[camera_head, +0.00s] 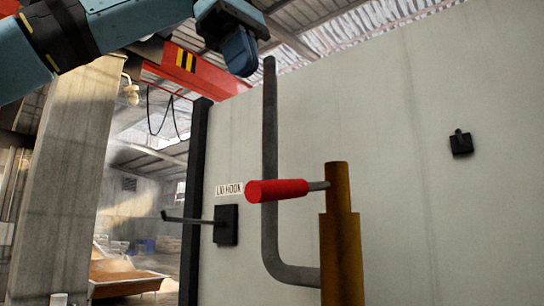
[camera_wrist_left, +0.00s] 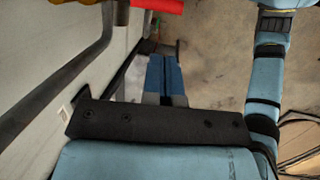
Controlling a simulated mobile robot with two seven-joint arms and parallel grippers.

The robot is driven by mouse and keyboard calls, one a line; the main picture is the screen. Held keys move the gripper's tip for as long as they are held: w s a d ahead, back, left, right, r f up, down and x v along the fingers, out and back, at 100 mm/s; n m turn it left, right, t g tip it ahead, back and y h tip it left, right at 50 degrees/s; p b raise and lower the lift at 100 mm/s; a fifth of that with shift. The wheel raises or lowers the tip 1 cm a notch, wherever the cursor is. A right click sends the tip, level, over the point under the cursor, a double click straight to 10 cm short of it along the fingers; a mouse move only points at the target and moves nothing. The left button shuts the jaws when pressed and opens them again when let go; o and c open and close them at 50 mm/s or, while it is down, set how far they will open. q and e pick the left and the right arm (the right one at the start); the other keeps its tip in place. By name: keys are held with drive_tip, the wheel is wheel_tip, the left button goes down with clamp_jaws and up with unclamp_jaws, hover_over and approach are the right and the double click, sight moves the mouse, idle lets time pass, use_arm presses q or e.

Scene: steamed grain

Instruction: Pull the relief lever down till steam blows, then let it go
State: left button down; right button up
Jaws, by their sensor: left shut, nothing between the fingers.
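The relief lever has a red grip (camera_head: 277,191) on a thin rod. It sticks out to the left, about level, from a brass valve body (camera_head: 342,245) in the head view. Part of the red grip (camera_wrist_left: 158,5) shows at the top edge of the left wrist view, beside a bit of the brass (camera_wrist_left: 122,12). My left gripper (camera_head: 241,66) is at the top of the head view, above the lever and apart from it. Its blue fingers (camera_wrist_left: 162,62) are shut together and empty in the left wrist view. My right gripper is not in view. No steam shows.
A grey pipe (camera_head: 270,130) runs down behind the lever and bends right to the valve. A black hook (camera_head: 226,225) under a "LID HOOK" label (camera_head: 229,189) juts left from the pale wall (camera_head: 400,180). A small black bracket (camera_head: 461,143) is at the right.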

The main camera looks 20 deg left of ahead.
use_arm(q)
drive_tip(key=f, duration=0.1)
drive_tip(key=b, duration=0.4)
approach(297, 190)
drive_tip(key=f, duration=0.3)
drive_tip(key=s+f+p, duration=0.1)
drive_tip(key=f, duration=0.1)
drive_tip(key=shift+a+f, duration=0.25)
drive_tip(key=shift+a, duration=0.05)
drive_tip(key=shift+w+d+f, duration=0.15)
drive_tip(key=shift+w+f, duration=0.05)
drive_tip(key=shift+f, duration=0.2)
